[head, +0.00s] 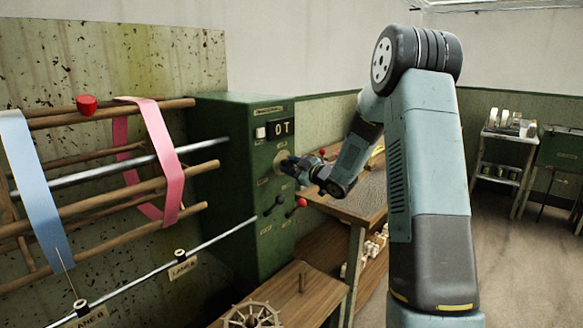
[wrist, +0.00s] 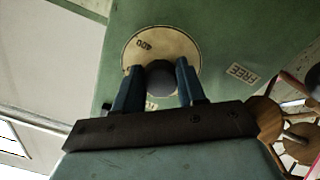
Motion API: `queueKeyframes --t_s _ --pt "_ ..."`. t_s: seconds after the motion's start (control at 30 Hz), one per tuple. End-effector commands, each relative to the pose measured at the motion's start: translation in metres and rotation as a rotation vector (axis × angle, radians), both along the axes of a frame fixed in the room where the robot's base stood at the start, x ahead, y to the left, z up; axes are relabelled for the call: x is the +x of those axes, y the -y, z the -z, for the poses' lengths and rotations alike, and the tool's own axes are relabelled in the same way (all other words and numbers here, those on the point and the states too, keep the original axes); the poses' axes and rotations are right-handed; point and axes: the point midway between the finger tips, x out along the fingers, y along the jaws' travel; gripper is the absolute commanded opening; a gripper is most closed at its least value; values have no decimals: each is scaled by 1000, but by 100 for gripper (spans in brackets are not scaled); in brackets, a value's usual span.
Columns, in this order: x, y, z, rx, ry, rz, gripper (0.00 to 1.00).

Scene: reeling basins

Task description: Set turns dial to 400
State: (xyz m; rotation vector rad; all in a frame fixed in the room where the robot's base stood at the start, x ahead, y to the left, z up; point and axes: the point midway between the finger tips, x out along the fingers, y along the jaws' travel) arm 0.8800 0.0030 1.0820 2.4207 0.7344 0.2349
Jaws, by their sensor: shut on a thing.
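The turns dial is a cream disc (wrist: 178,44) with a round grey knob (wrist: 161,82) at its centre. In the wrist view the mark 400 shows upside down and tilted near the disc's edge, away from my gripper. Another mark is partly hidden behind a finger. My gripper (wrist: 158,78) has its blue fingers on either side of the knob and is shut on it. In the head view the dial (head: 280,161) is on the green cabinet (head: 232,190), partly hidden by my gripper (head: 289,166). The display (head: 280,129) above seems to read 0T.
A red-knobbed lever (head: 301,203) and a dark-knobbed one (head: 279,200) stick out below the dial. A FREE label (wrist: 241,73) is beside the disc. A wooden table (head: 350,207) stands right of the cabinet. A reel with blue and pink bands (head: 160,150) is at left.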

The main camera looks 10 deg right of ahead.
Motion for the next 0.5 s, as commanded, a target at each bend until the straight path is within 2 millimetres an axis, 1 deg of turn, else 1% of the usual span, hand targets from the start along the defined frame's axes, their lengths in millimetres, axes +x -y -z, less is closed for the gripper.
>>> queueKeyframes --t_s 0.17,0.5 --pt "0 0 -1 82 -59 1 9" --pt "0 0 -1 332 -237 2 9"
